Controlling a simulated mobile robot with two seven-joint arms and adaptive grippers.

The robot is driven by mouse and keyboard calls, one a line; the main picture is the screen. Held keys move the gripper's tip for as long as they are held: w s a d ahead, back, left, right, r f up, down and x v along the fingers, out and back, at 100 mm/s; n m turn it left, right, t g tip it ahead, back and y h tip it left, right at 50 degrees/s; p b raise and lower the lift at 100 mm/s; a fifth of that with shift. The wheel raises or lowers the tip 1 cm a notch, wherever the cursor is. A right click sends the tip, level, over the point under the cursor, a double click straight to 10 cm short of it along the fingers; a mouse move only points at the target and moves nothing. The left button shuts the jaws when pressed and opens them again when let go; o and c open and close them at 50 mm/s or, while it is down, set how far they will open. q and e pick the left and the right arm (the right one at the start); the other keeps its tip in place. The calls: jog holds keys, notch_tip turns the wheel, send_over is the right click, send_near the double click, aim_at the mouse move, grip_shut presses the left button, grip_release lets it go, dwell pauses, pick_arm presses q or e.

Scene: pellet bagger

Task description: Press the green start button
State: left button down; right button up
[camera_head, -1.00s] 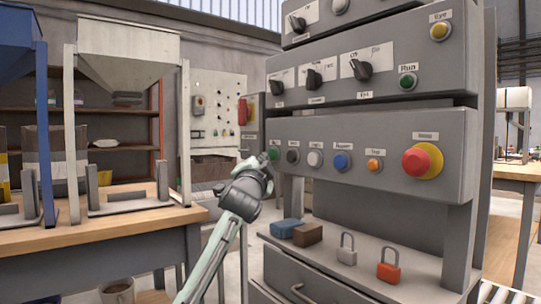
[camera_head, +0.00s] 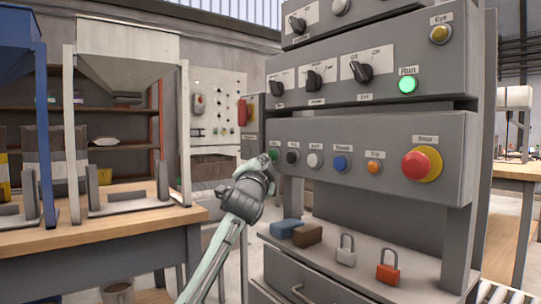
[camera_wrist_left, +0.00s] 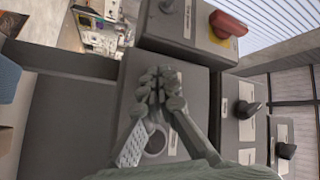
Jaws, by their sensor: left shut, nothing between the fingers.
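The green start button (camera_head: 273,154) is at the left end of the lower button row on the grey control panel (camera_head: 390,135). It is partly hidden behind my left gripper (camera_head: 266,160). My left gripper is shut and empty, its tips at the button; I cannot tell whether they touch it. In the left wrist view the shut fingers (camera_wrist_left: 158,80) are against the grey panel face, and the button is hidden behind them. The round green Run lamp (camera_head: 407,84) on the box above is brightly lit. My right gripper is not in view.
Black, white, blue and orange buttons and a red mushroom stop button (camera_head: 416,164) continue the row rightward. Rotary switches (camera_head: 361,71) sit above. A shelf below holds blue and brown blocks (camera_head: 307,235) and two padlocks (camera_head: 388,270). A wooden table (camera_head: 100,230) stands left.

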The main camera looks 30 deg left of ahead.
pick_arm(q)
jog(key=shift+s+a, duration=0.1)
jog(key=shift+s, duration=0.1)
jog(key=shift+s, duration=0.1)
jog(key=shift+s+a+p, duration=0.25)
jog(key=shift+s+a, duration=0.1)
jog(key=shift+s, duration=0.55)
jog(key=shift+s+a+p, duration=0.25)
jog(key=shift+s+a, duration=0.15)
jog(key=shift+s, duration=0.45)
jog(key=shift+s+a+p, duration=0.25)
jog(key=shift+s+a, duration=0.1)
jog(key=shift+s, duration=0.55)
